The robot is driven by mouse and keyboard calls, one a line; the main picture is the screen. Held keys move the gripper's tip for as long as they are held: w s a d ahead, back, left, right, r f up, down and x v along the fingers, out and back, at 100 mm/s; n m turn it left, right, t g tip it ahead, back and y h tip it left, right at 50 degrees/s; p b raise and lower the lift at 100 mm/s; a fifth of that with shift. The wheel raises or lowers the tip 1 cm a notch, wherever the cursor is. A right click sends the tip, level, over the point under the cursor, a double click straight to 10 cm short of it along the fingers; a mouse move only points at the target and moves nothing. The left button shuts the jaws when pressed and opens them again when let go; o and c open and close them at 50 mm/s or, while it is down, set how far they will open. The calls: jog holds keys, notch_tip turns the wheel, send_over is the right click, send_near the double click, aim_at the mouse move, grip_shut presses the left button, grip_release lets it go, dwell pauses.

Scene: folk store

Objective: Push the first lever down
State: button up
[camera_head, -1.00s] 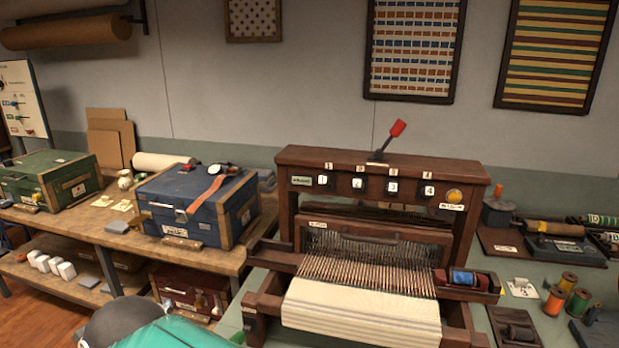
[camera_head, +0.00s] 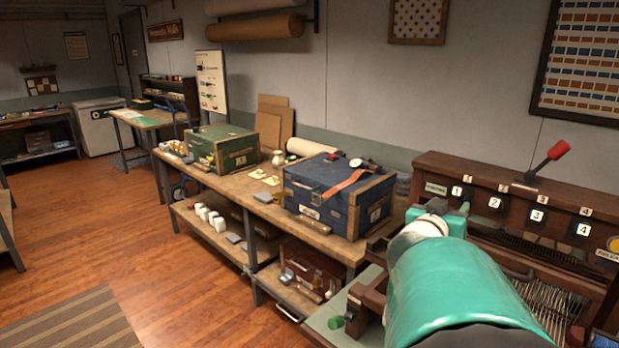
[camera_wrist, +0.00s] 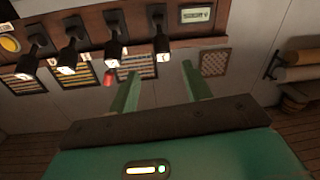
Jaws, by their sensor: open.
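The loom's dark wooden top beam (camera_head: 480,190) carries a row of numbered tags, 1 to 4, from left to right. In the wrist view the row appears reversed, with several black levers bearing white tags. The first lever (camera_wrist: 161,38) is the rightmost there, beside the small label plate (camera_wrist: 196,15). My gripper (camera_wrist: 161,70) is open and empty. Its two green fingers point toward the panel, and the first lever's tagged end shows just beyond the gap between them. I see no contact. In the head view my green arm covers part of the loom, and the fingertips are not clear.
A red-tipped lever (camera_head: 557,151) stands on top of the loom. A round yellow button (camera_wrist: 10,44) lies past the fourth lever. A blue case (camera_head: 325,195) and a green case (camera_head: 222,147) sit on the bench to the left. The wooden floor (camera_head: 130,230) further left is open.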

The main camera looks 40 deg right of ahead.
aim_at(456, 194)
jog(key=x, duration=1.1)
jog(key=shift+w, duration=0.25)
grip_shut()
